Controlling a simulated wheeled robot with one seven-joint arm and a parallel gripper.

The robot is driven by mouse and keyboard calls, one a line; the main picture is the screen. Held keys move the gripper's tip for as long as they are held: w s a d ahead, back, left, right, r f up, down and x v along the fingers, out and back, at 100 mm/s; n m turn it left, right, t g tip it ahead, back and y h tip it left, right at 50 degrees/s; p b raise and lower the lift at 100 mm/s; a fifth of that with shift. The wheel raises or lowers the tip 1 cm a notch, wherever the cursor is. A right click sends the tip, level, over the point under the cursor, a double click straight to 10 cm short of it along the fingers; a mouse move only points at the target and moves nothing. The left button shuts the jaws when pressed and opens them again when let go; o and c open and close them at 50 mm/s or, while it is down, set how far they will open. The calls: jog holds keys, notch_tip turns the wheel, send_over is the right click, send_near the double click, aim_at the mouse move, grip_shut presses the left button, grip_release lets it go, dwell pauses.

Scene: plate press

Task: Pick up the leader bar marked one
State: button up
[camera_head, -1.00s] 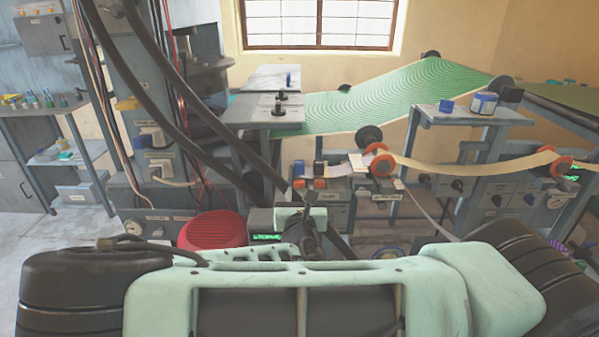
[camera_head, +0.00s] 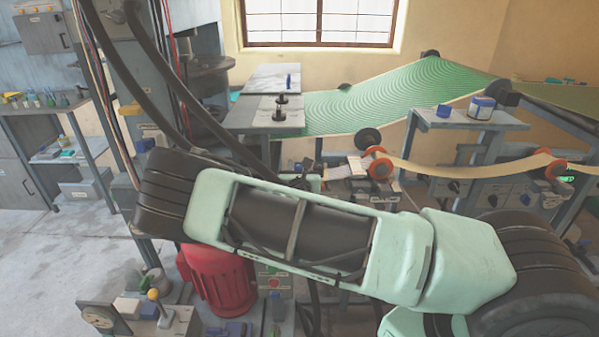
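I cannot make out a leader bar marked one; no marking is readable at this size.
A red motor (camera_head: 218,280) and a gauge (camera_head: 99,317) stand low at the left. A small table (camera_head: 470,119) bears a blue-white tin (camera_head: 481,107). A cream strip (camera_head: 470,168) runs over orange rollers at the right. Open floor (camera_head: 60,265) lies at the left.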

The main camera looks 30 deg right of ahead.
jog(key=shift+w+d, duration=0.2)
jog(key=shift+w, duration=0.1)
jog(key=c, duration=0.8)
